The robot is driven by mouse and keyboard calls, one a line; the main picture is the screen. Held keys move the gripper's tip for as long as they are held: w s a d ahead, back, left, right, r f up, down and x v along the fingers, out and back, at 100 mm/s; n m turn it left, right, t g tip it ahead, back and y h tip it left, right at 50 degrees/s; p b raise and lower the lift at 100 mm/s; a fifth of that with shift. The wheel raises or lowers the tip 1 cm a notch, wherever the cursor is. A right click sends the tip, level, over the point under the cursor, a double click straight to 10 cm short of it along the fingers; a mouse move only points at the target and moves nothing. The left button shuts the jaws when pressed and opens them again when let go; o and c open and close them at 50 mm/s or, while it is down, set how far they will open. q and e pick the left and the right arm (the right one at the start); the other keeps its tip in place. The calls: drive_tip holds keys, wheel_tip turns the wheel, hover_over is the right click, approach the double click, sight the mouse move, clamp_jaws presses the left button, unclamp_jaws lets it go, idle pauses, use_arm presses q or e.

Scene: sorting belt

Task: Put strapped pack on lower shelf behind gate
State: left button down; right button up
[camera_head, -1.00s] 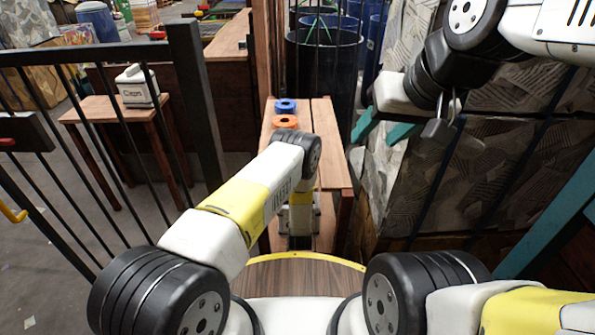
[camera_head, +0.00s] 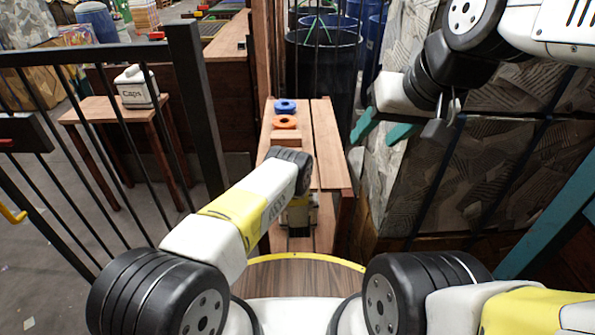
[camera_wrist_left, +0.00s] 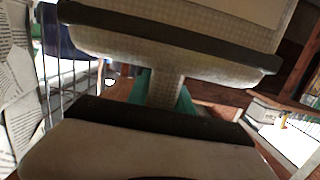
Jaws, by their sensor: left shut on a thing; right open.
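The strapped pack (camera_wrist_left: 180,55) fills the top of the left wrist view, pale and finely checked, with a dark strap across it. A narrow pale stem joins it between the teal fingers of my left gripper (camera_wrist_left: 165,98), which is shut on it. A black barred gate (camera_head: 185,90) stands to the left. My right gripper (camera_head: 383,129) is open and empty at the right.
A blue ring (camera_head: 285,105) and an orange ring (camera_head: 285,122) sit at the far end of the shelf unit. Textured grey stacks (camera_head: 480,180) close off the right. Dark barrels (camera_head: 325,75) stand behind. A small table (camera_head: 105,108) with a white container (camera_head: 136,88) stands beyond the bars.

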use_arm(q)
drive_tip(key=shift+f, duration=0.15)
drive_tip(key=c, duration=1.1)
unclamp_jaws()
drive_tip(key=shift+f, duration=0.15)
drive_tip(key=s, duration=0.4)
drive_tip(key=s+r, duration=0.1)
drive_tip(key=s, duration=0.3)
drive_tip(key=s+r, duration=0.1)
drive_tip(key=s, duration=0.3)
